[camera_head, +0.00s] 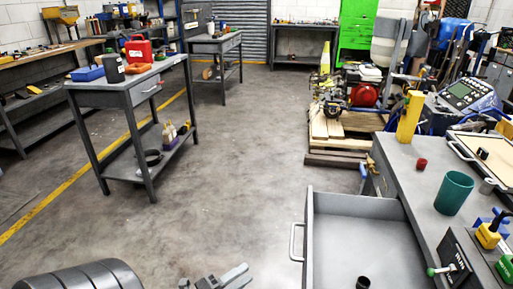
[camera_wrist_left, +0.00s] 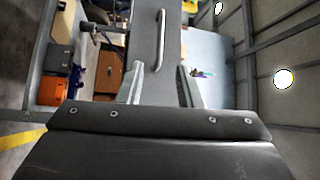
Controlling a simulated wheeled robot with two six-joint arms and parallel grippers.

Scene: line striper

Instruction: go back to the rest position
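My left gripper (camera_head: 224,279) shows at the bottom centre of the head view, left of the open grey drawer (camera_head: 312,220). In the left wrist view my left gripper (camera_wrist_left: 160,85) has its two fingers apart with nothing held between them. Beyond the fingertips is a grey front with a long bar handle (camera_wrist_left: 161,40). The drawer's handle (camera_head: 294,242) is clear of the gripper in the head view. My right gripper is not in view.
The drawer is pulled out from the workbench (camera_head: 418,180) and holds a small dark cylinder (camera_head: 363,283). A green cup (camera_head: 454,193) and a red cap (camera_head: 421,164) stand on the bench. A grey table (camera_head: 115,95) is at left. The middle floor is clear.

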